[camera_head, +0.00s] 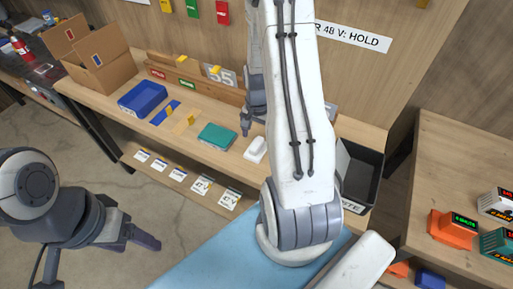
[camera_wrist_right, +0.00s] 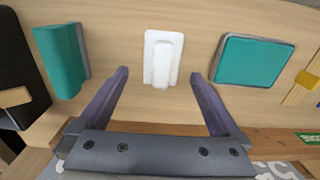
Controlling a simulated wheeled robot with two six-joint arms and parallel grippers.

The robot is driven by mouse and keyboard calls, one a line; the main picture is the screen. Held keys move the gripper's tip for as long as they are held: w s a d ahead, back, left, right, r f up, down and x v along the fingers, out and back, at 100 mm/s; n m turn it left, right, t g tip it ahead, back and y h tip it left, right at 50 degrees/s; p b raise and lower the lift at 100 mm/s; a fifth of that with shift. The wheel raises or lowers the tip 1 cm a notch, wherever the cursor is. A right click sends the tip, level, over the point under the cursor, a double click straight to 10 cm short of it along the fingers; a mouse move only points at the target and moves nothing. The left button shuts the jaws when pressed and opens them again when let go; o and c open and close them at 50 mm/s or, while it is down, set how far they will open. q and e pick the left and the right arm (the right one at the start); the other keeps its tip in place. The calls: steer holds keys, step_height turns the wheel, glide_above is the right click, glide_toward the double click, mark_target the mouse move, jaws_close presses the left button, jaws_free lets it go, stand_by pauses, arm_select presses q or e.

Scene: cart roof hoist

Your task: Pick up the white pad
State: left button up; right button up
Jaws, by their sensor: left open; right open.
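The white pad (camera_head: 255,149) lies on the wooden bench, right of a teal block (camera_head: 216,136) in the head view. In the right wrist view the white pad (camera_wrist_right: 163,57) shows upright in the picture, with a raised middle part. My right gripper (camera_wrist_right: 159,76) is open, one finger on each side of the pad's near end in that view. I cannot tell its height above the pad. In the head view my right gripper (camera_head: 246,126) is just beyond the pad, partly hidden by my arm. My left gripper (camera_head: 136,243) is open and empty over the floor.
A blue bin (camera_head: 142,98) and a cardboard box (camera_head: 95,60) stand left on the bench. A black bin (camera_head: 358,172) is right of my arm. The right wrist view shows the teal block (camera_wrist_right: 254,60) and another teal object (camera_wrist_right: 61,60) flanking the pad with gaps.

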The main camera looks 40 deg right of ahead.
mark_target(257, 143)
steer(key=shift+w+f+p, duration=0.2)
steer(key=shift+f+p, duration=0.5)
steer(key=shift+f, duration=1.8)
steer(key=c, duration=1.3)
